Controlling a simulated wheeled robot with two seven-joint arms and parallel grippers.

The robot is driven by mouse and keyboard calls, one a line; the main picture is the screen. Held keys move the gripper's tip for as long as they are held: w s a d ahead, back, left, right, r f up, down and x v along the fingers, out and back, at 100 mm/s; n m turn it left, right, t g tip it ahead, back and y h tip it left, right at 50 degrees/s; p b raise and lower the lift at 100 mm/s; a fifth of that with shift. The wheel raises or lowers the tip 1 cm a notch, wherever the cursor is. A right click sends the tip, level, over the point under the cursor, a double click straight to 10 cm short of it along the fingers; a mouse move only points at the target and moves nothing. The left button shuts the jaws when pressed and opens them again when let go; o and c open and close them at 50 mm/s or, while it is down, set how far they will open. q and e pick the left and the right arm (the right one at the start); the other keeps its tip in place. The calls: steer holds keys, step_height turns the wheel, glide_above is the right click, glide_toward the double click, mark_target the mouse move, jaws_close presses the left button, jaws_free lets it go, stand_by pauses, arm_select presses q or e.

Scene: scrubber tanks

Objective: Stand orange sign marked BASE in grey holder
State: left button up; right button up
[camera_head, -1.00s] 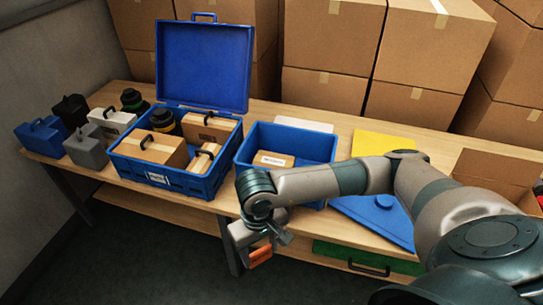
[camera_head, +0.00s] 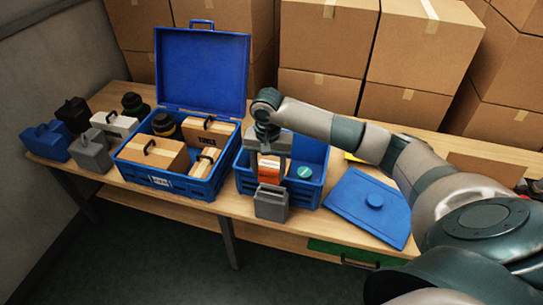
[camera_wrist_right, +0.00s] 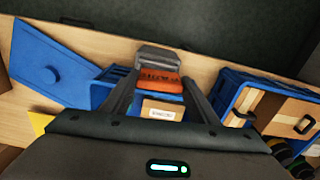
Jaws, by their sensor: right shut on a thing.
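The orange sign (camera_head: 270,168) is between the fingers of my right gripper (camera_head: 271,158), which is shut on it. In the right wrist view the sign (camera_wrist_right: 160,79) shows dark lettering too small to read surely. The grey holder (camera_head: 271,203) stands at the table's front, before the open blue bin. In the head view the sign's lower edge is just above the holder's top; in the wrist view the holder (camera_wrist_right: 158,58) is right beyond the sign. I cannot tell whether they touch. My left gripper is not in view.
The blue bin (camera_head: 313,190) behind the holder contains a round green-topped item (camera_head: 304,172) and a labelled carton (camera_wrist_right: 163,111). A packed blue case (camera_head: 190,188) stands left and a blue lid (camera_head: 372,222) lies right. Cardboard boxes (camera_head: 325,45) line the back.

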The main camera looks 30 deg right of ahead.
mark_target(271, 183)
steer(key=shift+w+d+r+m, duration=0.2)
steer(key=shift+d+m, duration=0.05)
steer(key=shift+d, duration=0.15)
steer(key=shift+w+d+r+m, duration=0.2)
steer(key=shift+d+m, duration=0.05)
steer(key=shift+d, duration=0.15)
steer(key=shift+f, duration=0.1)
steer(key=shift+f+b, duration=0.65)
steer(key=shift+f, duration=1.6)
steer(key=shift+f+b, duration=0.6)
steer(key=shift+b, duration=0.25)
steer(key=shift+f+b, duration=0.2)
steer(key=shift+b, duration=0.3)
steer(key=shift+f+b, duration=1.25)
steer(key=shift+b, duration=0.9)
stand_by(0.3)
